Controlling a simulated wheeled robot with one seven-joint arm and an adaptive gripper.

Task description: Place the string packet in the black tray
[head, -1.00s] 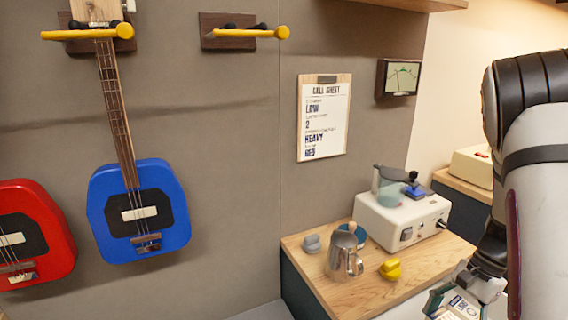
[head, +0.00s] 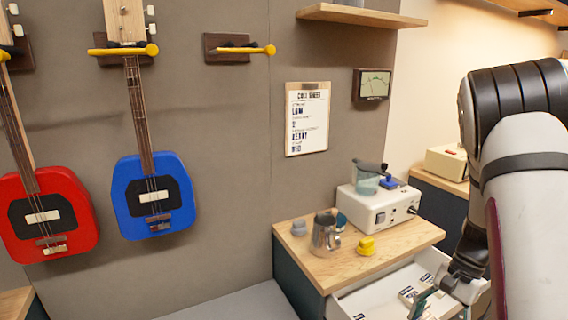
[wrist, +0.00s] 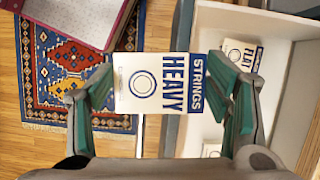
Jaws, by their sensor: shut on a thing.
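The string packet (wrist: 160,83), white with a blue band and the words HEAVY STRINGS, is between the green fingers of my gripper (wrist: 160,100) in the wrist view. My gripper is shut on it. In the head view my gripper (head: 438,298) is low at the right, over the open white drawer (head: 375,300). The black tray does not show in any view.
More packets lie in the drawer, one showing in the wrist view (wrist: 240,54). The wooden counter (head: 350,256) above it holds a metal jug (head: 325,236), a yellow object (head: 366,246) and a white machine (head: 375,208). A patterned rug (wrist: 65,75) lies on the floor.

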